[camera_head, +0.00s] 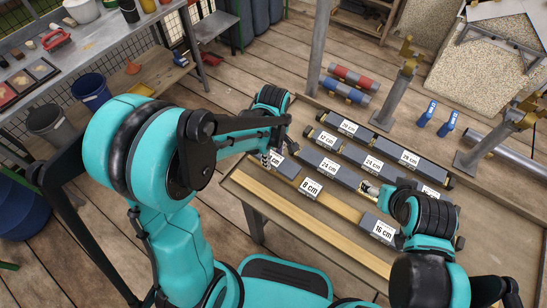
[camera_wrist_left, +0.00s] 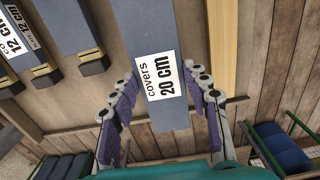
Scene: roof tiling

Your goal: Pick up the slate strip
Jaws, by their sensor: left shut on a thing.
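A dark grey slate strip labelled "covers 20 cm" (camera_wrist_left: 150,45) runs between the fingers of my left gripper (camera_wrist_left: 165,98) in the left wrist view. The fingers are shut on its sides. In the head view my left gripper (camera_head: 272,156) is at the left end of the workbench, and the arm and fingers hide part of this strip (camera_head: 288,168) and its label. My right gripper (camera_head: 371,189) is over the middle of the bench, near the strip labelled 24 cm (camera_head: 346,177). Its fingers are too small to tell open from shut.
Other labelled strips lie on the workbench, among them 8 cm (camera_head: 298,182) and 16 cm (camera_head: 366,222). Wooden battens (camera_head: 262,198) run along the near side. Metal posts (camera_head: 396,97) and blue clamps (camera_head: 427,113) stand behind. Red and blue rolls (camera_head: 352,77) lie farther back.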

